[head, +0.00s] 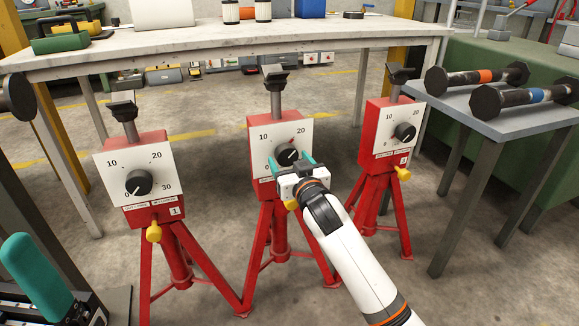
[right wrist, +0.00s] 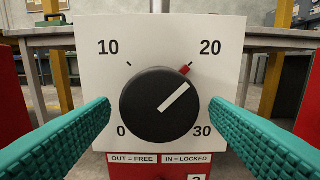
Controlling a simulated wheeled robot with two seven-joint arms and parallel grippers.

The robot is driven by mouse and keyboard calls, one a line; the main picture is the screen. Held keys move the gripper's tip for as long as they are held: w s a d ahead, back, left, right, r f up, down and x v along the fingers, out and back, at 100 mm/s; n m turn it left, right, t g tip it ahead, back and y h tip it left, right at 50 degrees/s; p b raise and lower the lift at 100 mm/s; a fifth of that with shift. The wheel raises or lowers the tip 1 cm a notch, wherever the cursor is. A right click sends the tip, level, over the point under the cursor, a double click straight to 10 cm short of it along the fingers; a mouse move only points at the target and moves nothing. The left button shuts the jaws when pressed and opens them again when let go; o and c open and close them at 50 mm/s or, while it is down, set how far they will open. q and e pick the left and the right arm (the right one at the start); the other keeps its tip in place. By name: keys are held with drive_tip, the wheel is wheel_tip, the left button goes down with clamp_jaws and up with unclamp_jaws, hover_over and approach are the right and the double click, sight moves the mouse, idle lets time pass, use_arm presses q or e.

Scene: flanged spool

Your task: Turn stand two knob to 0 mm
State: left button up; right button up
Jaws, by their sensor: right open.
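Stand two is the middle red stand (head: 279,232), with a white dial plate (head: 263,148) marked 0 to 30. Its round black knob (head: 287,155) shows large in the right wrist view (right wrist: 160,105). The knob's white pointer line aims up and right, near the 20 tick, where a small red mark (right wrist: 185,69) sits. My right gripper (head: 291,166) is open, its teal fingers at either side of the knob with gaps, not touching it. A teal finger of my left gripper (head: 36,275) shows at the lower left; its other finger cannot be made out.
Stand one (head: 153,212) is left of stand two and stand three (head: 381,180) is right. Stand two has a yellow knob (head: 291,204) and a label saying out is free, in is locked (right wrist: 160,159). Dumbbells (head: 478,75) lie on a grey table at right.

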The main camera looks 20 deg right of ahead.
drive_tip(key=shift+w, duration=0.35)
